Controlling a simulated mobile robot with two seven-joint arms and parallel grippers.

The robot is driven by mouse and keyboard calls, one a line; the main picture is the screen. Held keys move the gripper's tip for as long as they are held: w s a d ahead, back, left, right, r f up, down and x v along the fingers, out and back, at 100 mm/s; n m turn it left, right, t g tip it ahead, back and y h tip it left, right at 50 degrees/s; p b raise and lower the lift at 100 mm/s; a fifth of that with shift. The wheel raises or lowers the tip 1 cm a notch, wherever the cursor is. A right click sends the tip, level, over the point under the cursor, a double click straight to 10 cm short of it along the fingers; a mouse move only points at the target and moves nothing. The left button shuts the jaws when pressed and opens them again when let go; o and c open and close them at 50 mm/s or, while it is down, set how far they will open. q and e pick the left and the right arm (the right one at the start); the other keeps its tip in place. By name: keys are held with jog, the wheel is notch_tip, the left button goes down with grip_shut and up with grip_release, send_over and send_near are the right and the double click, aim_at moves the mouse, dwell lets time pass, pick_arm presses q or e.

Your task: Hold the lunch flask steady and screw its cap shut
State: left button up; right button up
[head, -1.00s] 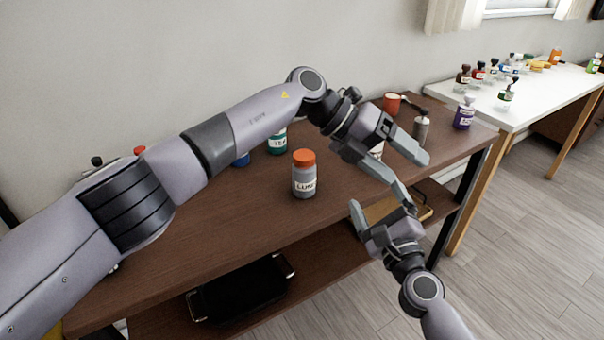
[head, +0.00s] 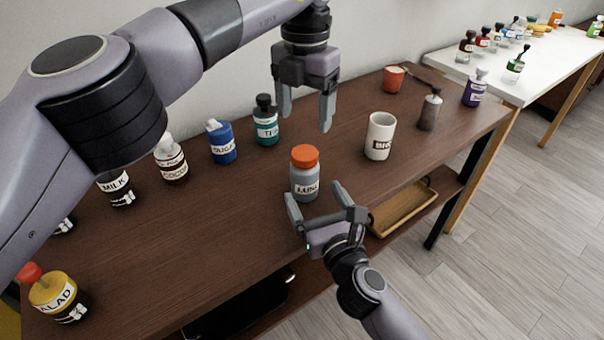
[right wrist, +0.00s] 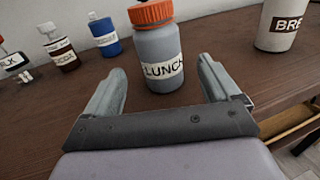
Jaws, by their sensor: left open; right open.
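The lunch flask (head: 304,185) is a grey jar with a white label, standing upright on the brown table. Its orange cap (head: 305,157) sits on top; I cannot tell how tight it is. Both also show in the right wrist view, the flask (right wrist: 158,55) and the cap (right wrist: 151,12). My left gripper (head: 307,108) is open, pointing down, above and behind the flask, touching nothing. My right gripper (head: 318,200) is open at the front of the flask. In the right wrist view its fingers (right wrist: 162,84) point toward the flask, one on either side, with nothing held.
A white mug (head: 380,136) stands to the right of the flask, with a grey bottle (head: 430,110) beyond. A teal bottle (head: 266,124) and a blue bottle (head: 221,141) stand behind-left. A yellow bottle (head: 58,298) is at the near left. The table between is clear.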

aim_at(305, 152)
pick_arm(q)
jog(key=shift+s, duration=0.1)
pick_arm(e)
jog(key=shift+x, duration=3.55)
grip_shut()
pick_arm(q)
jog(key=shift+n, duration=2.2)
jog(key=shift+f, duration=4)
